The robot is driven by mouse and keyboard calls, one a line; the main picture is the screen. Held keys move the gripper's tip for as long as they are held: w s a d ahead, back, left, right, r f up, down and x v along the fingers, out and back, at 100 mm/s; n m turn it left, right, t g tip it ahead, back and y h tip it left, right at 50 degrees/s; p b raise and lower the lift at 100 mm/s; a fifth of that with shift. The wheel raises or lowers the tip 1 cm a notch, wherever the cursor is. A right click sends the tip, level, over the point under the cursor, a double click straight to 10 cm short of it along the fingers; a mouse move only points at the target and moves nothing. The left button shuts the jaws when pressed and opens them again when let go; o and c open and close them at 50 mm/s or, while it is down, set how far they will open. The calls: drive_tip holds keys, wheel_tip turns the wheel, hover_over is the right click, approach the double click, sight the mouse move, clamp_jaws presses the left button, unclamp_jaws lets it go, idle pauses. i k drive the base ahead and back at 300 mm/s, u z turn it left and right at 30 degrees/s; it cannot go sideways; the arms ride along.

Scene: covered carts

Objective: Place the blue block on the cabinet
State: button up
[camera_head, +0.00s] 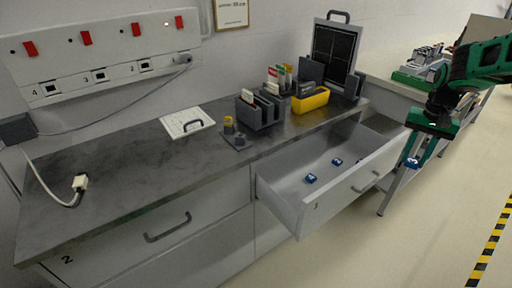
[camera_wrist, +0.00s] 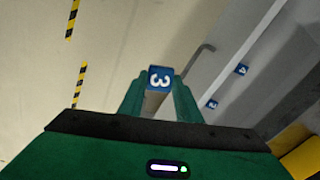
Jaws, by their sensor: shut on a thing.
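My gripper (camera_head: 416,150) is at the right in the head view, in the air to the right of the open drawer. It is shut on a blue block (camera_wrist: 160,79) marked 3, seen between the fingertips in the wrist view. The block also shows low between the fingers in the head view (camera_head: 412,163). The cabinet (camera_head: 208,229) is grey, with a dark worktop (camera_head: 100,165). Its drawer (camera_head: 277,207) is pulled open.
The worktop holds a white panel (camera_head: 187,122), a dark slotted organizer (camera_head: 260,112), a yellow bin (camera_head: 311,100) and a dark upright case (camera_head: 334,50). A cable with a white plug (camera_head: 80,182) lies at the left. The worktop's front left is clear.

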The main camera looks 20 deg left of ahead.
sight(133, 156)
drive_tip(key=z, duration=1.5)
drive_tip(key=i, duration=0.8)
drive_tip(key=u, duration=3.65)
